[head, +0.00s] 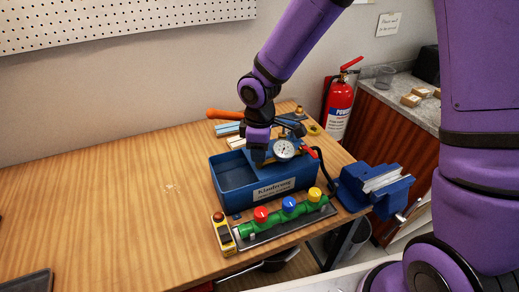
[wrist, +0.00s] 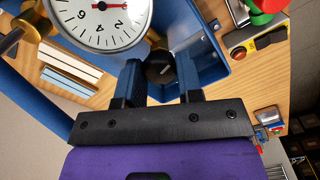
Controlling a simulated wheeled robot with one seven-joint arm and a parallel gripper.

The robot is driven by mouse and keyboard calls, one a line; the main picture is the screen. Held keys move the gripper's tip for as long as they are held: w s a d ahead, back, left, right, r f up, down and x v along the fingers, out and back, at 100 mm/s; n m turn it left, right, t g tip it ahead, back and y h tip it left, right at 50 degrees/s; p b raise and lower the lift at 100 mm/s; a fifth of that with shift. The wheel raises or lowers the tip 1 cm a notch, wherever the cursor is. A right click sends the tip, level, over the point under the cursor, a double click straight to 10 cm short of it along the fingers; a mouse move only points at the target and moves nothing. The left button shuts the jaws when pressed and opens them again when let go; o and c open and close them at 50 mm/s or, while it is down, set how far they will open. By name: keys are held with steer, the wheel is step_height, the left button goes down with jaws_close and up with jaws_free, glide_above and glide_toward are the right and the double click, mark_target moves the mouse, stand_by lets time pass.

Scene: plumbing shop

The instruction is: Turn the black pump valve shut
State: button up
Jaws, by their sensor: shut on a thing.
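The blue test pump (head: 218,186) stands on the wooden workbench, with a round pressure gauge (head: 283,149) on it. My gripper (head: 258,152) points down at the pump, left of the gauge, and hides the black valve in the head view. In the wrist view the black pump valve (wrist: 160,68) is a round knob with a small orange-red mark. My gripper (wrist: 161,76) has one finger on each side of it and is shut on it. The gauge (wrist: 103,16) shows close by at the upper left.
A green manifold (head: 272,223) with red, blue and yellow knobs lies in front of the pump. A blue vise (head: 376,189) stands at the right bench edge. The bench's left side (head: 110,200) is mostly clear.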

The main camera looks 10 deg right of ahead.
steer(key=shift+m, duration=1.6)
steer(key=o, duration=0.6)
steer(key=shift+o, duration=0.2)
steer(key=shift+r, duration=0.1)
step_height(320, 180, up, 11)
steer(key=shift+f, duration=0.2)
